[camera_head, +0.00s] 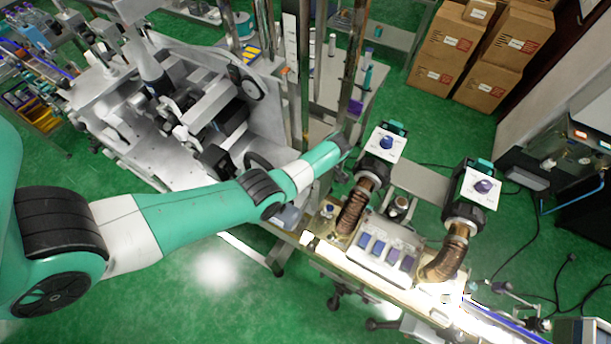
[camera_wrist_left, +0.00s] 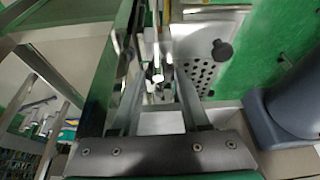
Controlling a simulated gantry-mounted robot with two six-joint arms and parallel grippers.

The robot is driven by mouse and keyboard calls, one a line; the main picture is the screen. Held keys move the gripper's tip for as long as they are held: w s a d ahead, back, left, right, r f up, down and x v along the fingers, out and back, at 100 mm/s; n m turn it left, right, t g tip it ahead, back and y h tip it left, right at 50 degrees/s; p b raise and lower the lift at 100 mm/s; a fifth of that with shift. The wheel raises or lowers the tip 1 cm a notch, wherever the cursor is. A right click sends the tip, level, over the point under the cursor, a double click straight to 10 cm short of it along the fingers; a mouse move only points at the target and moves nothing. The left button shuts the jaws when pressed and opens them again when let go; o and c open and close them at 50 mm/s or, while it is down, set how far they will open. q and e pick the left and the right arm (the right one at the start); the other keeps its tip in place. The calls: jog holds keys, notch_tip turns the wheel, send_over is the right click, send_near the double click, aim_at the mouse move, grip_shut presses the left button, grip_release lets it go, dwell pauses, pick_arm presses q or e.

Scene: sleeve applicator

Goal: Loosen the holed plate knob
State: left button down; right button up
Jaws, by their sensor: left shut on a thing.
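A grey metal plate with rows of holes (camera_wrist_left: 197,77) is in the left wrist view, just right of my left fingers. A round black knob (camera_wrist_left: 221,50) sticks out beside the holes, apart from the fingers. My left gripper (camera_wrist_left: 159,77) is shut on a small bright metal piece (camera_wrist_left: 157,76). Whether this piece is a knob of the holed plate is too small to tell. In the head view my left arm reaches in from the left to the steel posts, and its gripper is hidden there. My right gripper is in neither view.
Steel posts (camera_head: 356,60) stand close to my left wrist. Two machine heads with white dial plates (camera_head: 385,143) (camera_head: 482,187) and brown hoses stand to the right, behind a button panel (camera_head: 385,254). Cardboard boxes (camera_head: 485,45) are stacked at the back. Green floor shows at the lower left.

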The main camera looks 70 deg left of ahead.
pick_arm(q)
jog(key=shift+n+g+b, duration=0.3)
jog(key=shift+n+b, duration=0.1)
jog(key=shift+n, duration=0.3)
jog(key=shift+h, duration=0.3)
jog(key=shift+c, duration=2)
grip_release()
jog(key=shift+r, duration=0.1)
jog(key=shift+w+r, duration=0.15)
jog(key=shift+r, duration=0.15)
jog(key=p+v, duration=0.1)
jog(key=v, duration=0.9)
jog(key=shift+d+r+p, duration=0.15)
jog(key=shift+r+p, duration=0.15)
jog(key=shift+r, duration=0.1)
